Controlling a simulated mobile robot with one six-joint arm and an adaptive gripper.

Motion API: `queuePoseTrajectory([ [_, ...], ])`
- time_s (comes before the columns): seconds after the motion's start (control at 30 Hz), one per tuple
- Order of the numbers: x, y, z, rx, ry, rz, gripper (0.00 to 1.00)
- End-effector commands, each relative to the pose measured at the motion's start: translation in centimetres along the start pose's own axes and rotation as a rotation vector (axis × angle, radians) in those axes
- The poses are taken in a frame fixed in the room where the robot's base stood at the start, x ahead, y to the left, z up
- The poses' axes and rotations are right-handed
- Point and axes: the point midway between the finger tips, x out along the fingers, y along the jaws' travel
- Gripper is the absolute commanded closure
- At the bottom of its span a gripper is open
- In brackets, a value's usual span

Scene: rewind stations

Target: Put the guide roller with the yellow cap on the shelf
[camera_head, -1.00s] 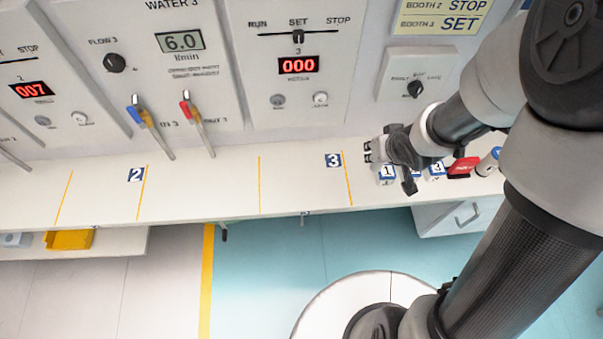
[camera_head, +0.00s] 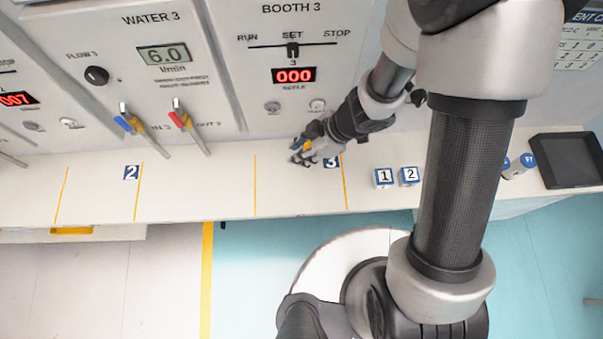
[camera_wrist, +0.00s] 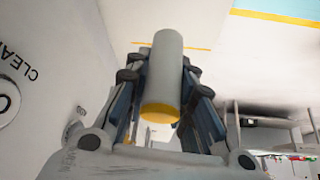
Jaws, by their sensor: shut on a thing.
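The guide roller is a pale grey cylinder (camera_wrist: 166,72) in the wrist view, with its yellow cap (camera_wrist: 160,112) at the end nearer the camera. My gripper (camera_wrist: 163,85) is shut on the roller, with a finger on each side of it. In the head view my gripper (camera_head: 304,151) is at the white ledge under the booth 3 panel, just left of the label 3 (camera_head: 332,163). Only a little yellow and grey of the roller shows there. I cannot tell whether it touches the ledge. The long white ledge (camera_head: 210,190) may be the shelf.
Blocks 1 (camera_head: 384,178) and 2 (camera_head: 410,175) stand right of my gripper. A blue-handled valve (camera_head: 130,122) and a red-handled valve (camera_head: 182,120) stick out on the left. A dark screen (camera_head: 567,160) is far right. The ledge between labels 2 and 3 is clear.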

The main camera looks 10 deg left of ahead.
Motion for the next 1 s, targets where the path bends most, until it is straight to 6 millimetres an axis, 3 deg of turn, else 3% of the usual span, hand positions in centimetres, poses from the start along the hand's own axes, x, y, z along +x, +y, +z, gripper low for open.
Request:
queuePoseTrajectory([
  [0.03, 2.0, 0.0, 1.2, 0.003, -0.001, -0.002, 1.0],
  [0.3, 7.6, 0.1, 4.4, 0.003, -0.001, 0.0, 1.0],
  [0.57, 9.2, 0.1, 5.3, 0.003, 0.0, 0.003, 1.0],
  [0.83, 12.6, 0.1, 7.2, 0.003, -0.001, 0.002, 1.0],
  [1.0, 12.6, 0.2, 7.2, 0.003, 0.0, 0.004, 1.0],
])
